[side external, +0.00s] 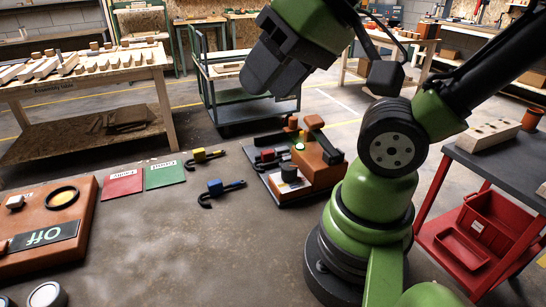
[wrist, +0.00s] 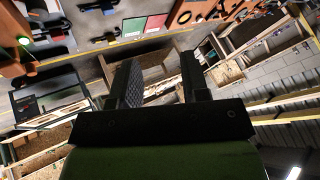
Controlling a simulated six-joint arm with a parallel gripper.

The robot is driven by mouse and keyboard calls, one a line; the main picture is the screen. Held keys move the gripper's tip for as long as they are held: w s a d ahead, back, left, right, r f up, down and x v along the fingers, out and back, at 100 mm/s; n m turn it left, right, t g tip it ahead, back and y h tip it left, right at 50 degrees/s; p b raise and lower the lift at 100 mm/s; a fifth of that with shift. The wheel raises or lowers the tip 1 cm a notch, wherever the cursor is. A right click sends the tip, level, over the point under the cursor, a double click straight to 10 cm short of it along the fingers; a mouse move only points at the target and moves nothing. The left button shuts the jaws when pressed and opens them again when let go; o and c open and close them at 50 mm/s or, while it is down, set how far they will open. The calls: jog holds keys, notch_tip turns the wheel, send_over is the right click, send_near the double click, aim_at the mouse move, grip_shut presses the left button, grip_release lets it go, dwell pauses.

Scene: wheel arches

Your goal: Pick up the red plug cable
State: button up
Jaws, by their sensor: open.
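The red plug cable (side external: 267,155), a small red plug on a black cable, appears to sit on the dark base of the task board (side external: 300,197), beside the board's orange-brown block. My gripper (side external: 262,80) is high above the floor, tilted, up and slightly left of the board and well apart from the red plug. In the wrist view my gripper (wrist: 162,82) has its two fingers spread with nothing between them.
A yellow plug cable (side external: 204,155) and a blue plug cable (side external: 216,187) lie left of the board. Red (side external: 122,184) and green (side external: 165,174) mats lie further left, near an orange-brown panel (side external: 80,226). A cart (side external: 240,125) stands behind. The floor in front is clear.

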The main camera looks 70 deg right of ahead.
jog(key=shift+w, duration=0.1)
jog(key=m+g+h, duration=0.2)
jog(key=m+g, duration=0.3)
jog(key=g, duration=0.2)
send_over(269, 153)
notch_tip(269, 153, down, 19)
jog(key=f, duration=0.3)
jog(key=shift+w+d+f, duration=0.15)
jog(key=shift+d+f, duration=0.05)
jog(key=shift+d, duration=0.05)
jog(key=f, duration=0.6)
jog(key=shift+a, duration=0.2)
